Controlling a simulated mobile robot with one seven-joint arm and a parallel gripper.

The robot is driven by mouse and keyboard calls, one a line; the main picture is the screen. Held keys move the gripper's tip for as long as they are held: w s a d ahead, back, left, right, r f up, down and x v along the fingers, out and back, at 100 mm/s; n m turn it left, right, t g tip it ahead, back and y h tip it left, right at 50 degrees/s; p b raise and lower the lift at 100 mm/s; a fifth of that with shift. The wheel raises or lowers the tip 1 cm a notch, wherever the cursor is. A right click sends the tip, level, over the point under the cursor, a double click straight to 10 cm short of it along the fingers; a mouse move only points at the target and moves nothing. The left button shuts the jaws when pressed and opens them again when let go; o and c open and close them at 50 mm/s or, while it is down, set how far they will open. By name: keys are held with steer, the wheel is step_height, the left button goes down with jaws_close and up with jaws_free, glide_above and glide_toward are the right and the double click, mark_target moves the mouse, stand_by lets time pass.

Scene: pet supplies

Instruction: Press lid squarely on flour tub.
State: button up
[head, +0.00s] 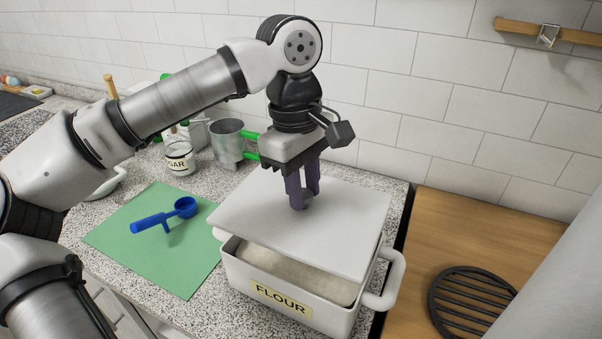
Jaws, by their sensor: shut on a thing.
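The flour tub (286,295) is a white box with a "FLOUR" label on its front and a handle on its right side. It stands on the speckled counter. Pale flour (290,267) shows inside through the gap at the front. The flat white lid (345,225) is above the tub, shifted toward the back and left and turned slightly against the rim. The tub's back rim is hidden, so I cannot tell whether the lid touches it. My gripper (302,203) points down at the lid's middle, shut on its small grey knob.
A green mat (115,240) with a blue scoop (165,217) lies left of the tub. A sugar jar (179,158) and a metal sifter with green handles (228,143) stand behind. At right is a wooden surface (450,225) with a black round grate (470,300). A tiled wall closes the back.

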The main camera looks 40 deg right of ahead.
mark_target(305, 217)
steer(key=shift+s+r, duration=0.1)
steer(key=shift+s, duration=0.05)
steer(key=shift+s, duration=0.1)
steer(key=shift+f+b, duration=2.5)
steer(key=shift+f, duration=0.75)
steer(key=shift+f, duration=0.2)
steer(key=o, duration=1.6)
steer(key=shift+r, duration=0.15)
